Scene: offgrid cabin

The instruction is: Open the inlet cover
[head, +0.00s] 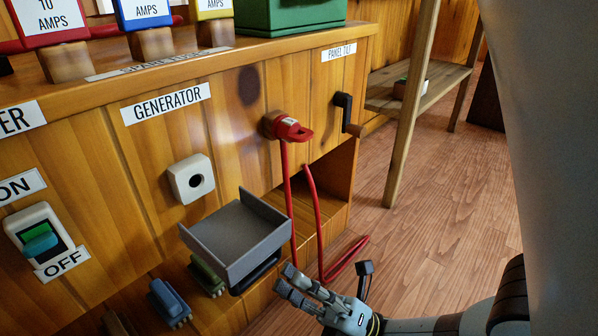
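The cover of the inlet is not clear to me. Below the GENERATOR label (166,103), a white square socket (178,181) with a dark round hole is fixed to the wooden front. My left gripper is not in view.
A grey open tray (235,238) stands out in front of the lower panel, left of my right gripper. A black crank handle (345,112) sticks out under the PANEL TILT label (339,51). An ON/OFF switch (39,241) is at left. Wooden floor (440,190) is clear at right.

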